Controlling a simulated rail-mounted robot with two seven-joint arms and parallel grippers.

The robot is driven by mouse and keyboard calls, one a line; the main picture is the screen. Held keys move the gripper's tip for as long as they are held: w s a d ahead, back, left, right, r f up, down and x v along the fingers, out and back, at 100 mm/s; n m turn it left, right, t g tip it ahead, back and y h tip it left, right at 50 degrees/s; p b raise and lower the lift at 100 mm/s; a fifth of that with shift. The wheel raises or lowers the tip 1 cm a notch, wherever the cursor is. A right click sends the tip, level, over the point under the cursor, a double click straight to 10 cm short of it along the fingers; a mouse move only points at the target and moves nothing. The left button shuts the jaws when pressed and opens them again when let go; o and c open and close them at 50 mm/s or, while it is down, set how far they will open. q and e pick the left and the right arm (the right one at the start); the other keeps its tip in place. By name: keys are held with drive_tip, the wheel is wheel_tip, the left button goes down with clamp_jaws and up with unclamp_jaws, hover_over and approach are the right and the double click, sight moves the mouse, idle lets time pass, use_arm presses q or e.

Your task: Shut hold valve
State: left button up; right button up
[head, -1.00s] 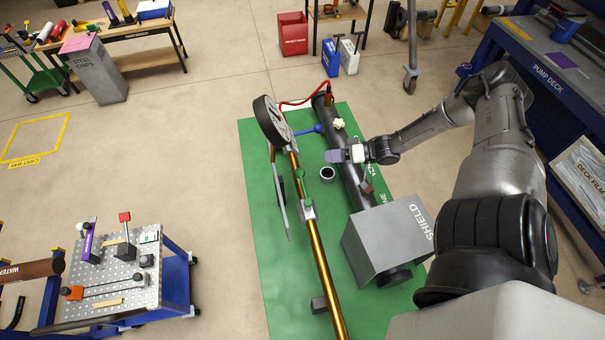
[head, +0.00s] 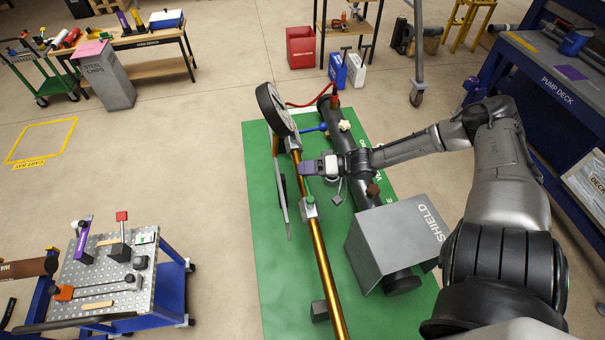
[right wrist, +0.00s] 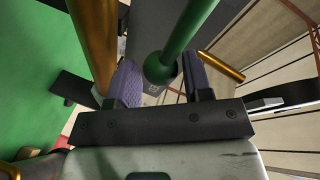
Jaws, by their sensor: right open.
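A green lever handle (head: 309,196) stands at a grey valve body (head: 310,208) on the brass pipe (head: 319,250). A blue lever (head: 311,128) sits farther back near the round gauge (head: 273,108). I cannot read which valve is named hold. My right gripper (head: 308,167) is open beside the brass pipe, behind the green lever in the head view. In the right wrist view, the green handle (right wrist: 190,35) slants down and its rounded end lies between my purple finger pads (right wrist: 163,80). Contact with the pads is unclear. My left gripper is out of view.
A dark pipe (head: 345,150) runs right of the brass pipe under my right arm. A grey shield box (head: 390,243) stands to the front right on the green mat (head: 272,290). A blue cart (head: 170,290) is at left; floor between cart and mat is clear.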

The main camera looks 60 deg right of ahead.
drive_tip(key=shift+w+a+f+b, duration=0.1)
drive_tip(key=shift+w+a+b, duration=0.2)
drive_tip(key=shift+w, duration=0.3)
drive_tip(key=shift+c, duration=0.4)
clamp_jaws()
